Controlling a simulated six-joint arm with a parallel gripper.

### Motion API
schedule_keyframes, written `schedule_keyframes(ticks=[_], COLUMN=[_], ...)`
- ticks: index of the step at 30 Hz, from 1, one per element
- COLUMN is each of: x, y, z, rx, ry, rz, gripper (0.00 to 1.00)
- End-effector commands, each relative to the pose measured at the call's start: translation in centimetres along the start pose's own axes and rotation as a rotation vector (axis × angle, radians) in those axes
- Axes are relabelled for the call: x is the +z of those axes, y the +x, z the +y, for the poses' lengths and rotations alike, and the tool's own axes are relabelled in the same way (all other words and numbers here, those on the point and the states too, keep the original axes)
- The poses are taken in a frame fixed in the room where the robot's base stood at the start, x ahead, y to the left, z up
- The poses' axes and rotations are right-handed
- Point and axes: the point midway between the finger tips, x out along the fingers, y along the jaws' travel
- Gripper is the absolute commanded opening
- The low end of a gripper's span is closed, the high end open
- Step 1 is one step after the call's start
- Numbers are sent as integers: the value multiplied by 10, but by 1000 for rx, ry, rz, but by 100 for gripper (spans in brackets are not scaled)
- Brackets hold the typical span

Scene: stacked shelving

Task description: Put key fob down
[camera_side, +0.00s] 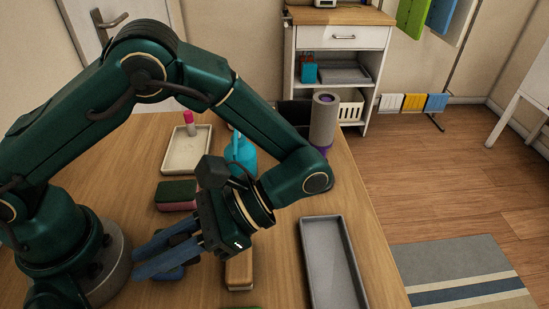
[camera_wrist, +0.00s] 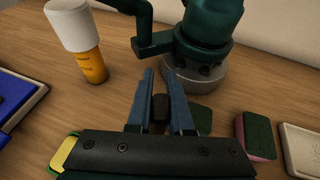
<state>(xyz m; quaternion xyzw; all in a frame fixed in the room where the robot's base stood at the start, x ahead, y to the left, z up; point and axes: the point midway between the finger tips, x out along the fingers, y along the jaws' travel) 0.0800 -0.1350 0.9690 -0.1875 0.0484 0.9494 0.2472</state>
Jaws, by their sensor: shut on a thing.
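My gripper (camera_side: 139,262) reaches low over the wooden table toward the left in the side view, its blue fingers pointing at my base. In the wrist view my gripper (camera_wrist: 159,76) is shut on a small dark object, apparently the key fob (camera_wrist: 160,110), held between the two blue fingers. The fingers and wrist hide the fob in the side view. I cannot tell whether it touches the table. A flat dark green item (camera_wrist: 198,118) lies on the table just right of the fingers in the wrist view.
A pink-and-green sponge (camera_side: 178,195) and a cream tray (camera_side: 176,162) holding a pink-capped stick (camera_side: 190,122) are behind. An orange white-capped bottle (camera_wrist: 90,65) stands left in the wrist view.

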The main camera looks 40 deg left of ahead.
Motion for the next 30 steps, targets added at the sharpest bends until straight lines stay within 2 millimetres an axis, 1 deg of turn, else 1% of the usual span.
schedule_keyframes(ticks=[1,3,5,6,8,9,11,12,14,15,17,18,21,24,27,30], x=[0,0,0,0,-1,-2,-4,-6,-9,-12,-16,-20,-29,-38,-45,-51], y=[-5,-16,-29,-40,-58,-72,-94,-111,-136,-152,-175,-188,-211,-224,-231,-233], z=[13,32,46,55,66,71,77,78,76,73,64,57,37,18,6,4], rx=[114,272,410,505,651,750,901,1005,1160,1263,1411,1500,1682,1808,1881,1914], ry=[-46,-111,-169,-207,-268,-309,-372,-415,-480,-523,-585,-622,-700,-751,-780,-792], rz=[-1,0,0,0,2,2,2,2,3,1,0,-1,-3,-4,-2,-4], gripper=[0,0,0,0,0,0,0,0,0,0,0,0,0,0,0,0])
